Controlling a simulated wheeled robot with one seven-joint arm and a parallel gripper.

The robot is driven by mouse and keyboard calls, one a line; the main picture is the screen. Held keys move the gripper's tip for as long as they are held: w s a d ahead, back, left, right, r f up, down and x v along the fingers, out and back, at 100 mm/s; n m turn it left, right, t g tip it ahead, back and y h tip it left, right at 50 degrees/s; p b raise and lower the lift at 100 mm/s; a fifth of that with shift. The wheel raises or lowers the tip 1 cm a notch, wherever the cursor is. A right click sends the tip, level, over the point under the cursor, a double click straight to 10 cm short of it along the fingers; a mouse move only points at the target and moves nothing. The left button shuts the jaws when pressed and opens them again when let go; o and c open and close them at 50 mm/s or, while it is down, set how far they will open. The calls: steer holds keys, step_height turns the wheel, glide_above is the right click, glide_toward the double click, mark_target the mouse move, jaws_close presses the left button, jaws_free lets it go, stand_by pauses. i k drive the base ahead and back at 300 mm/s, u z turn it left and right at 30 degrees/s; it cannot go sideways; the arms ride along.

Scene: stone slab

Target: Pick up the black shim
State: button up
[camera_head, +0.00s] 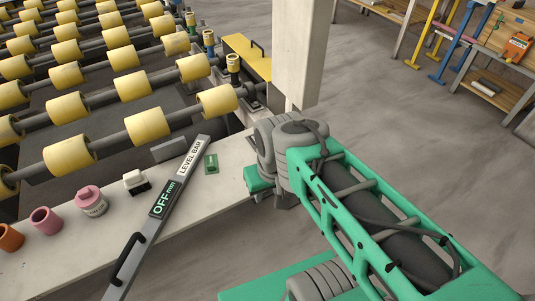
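A flat dark grey-black block (169,149), which looks like the black shim, lies on the pale stone slab (210,203) near its far edge. It lies just left of the upper part of the long level bar (187,165), close to the roller frame. My green arm reaches in from the lower right, with its grey joint over the right end of the slab, to the right of the block and apart from it. I do not see my gripper's fingers.
The level bar has a display reading OFF mm. A small green piece (211,163) lies right of it. Left stand a white-and-black item (136,182), a pink-lidded jar (91,201), a pink ring (45,220) and an orange ring (9,238). Yellow rollers (147,127) fill the back left.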

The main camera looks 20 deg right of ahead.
mark_target(250, 138)
steer(key=z, duration=0.05)
steer(key=i, duration=0.65)
steer(key=u, duration=1.85)
